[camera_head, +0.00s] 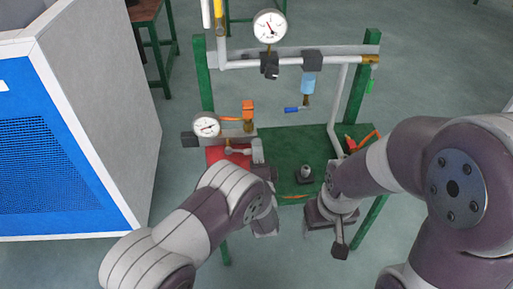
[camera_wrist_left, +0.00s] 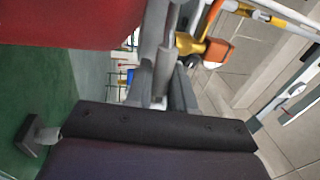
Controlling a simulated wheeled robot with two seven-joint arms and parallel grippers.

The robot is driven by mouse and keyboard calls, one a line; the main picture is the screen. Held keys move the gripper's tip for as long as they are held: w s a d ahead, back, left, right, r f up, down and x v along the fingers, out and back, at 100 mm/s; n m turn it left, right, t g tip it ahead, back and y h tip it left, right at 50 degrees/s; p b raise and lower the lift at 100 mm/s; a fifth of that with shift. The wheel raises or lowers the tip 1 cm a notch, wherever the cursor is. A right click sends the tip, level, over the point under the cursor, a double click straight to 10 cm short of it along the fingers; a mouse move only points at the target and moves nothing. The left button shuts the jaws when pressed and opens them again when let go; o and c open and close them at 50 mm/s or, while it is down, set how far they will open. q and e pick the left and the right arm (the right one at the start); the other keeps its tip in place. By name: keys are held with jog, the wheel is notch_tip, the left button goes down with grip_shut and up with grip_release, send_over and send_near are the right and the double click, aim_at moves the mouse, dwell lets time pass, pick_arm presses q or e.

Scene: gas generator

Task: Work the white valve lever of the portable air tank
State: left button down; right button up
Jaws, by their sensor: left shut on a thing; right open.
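The red portable air tank (camera_head: 216,155) sits at the left of the green table, under a round gauge (camera_head: 206,126). Its white valve lever (camera_head: 236,151) reaches right toward my left gripper (camera_head: 258,152), whose fingers are shut on its end; the contact is partly hidden. In the left wrist view the red tank (camera_wrist_left: 70,22) fills the upper left, and the left gripper (camera_wrist_left: 162,98) shows beside a grey rod-like part in the middle. My right gripper (camera_head: 338,238) is open and empty, near the table's front edge.
An orange-handled valve (camera_head: 249,112) stands just behind the left gripper. A pipe frame with a large gauge (camera_head: 270,26) and a blue-handled valve (camera_head: 293,109) rises at the back. A blue and grey cabinet (camera_head: 100,110) stands left.

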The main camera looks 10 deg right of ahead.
pick_arm(q)
jog(key=shift+f+m, duration=0.2)
jog(key=shift+m, duration=0.2)
jog(key=c, duration=1.1)
grip_release()
jog(key=s+f, duration=0.2)
jog(key=s, duration=1)
jog(key=shift+s+a+f, duration=0.15)
jog(key=shift+s+f, duration=0.1)
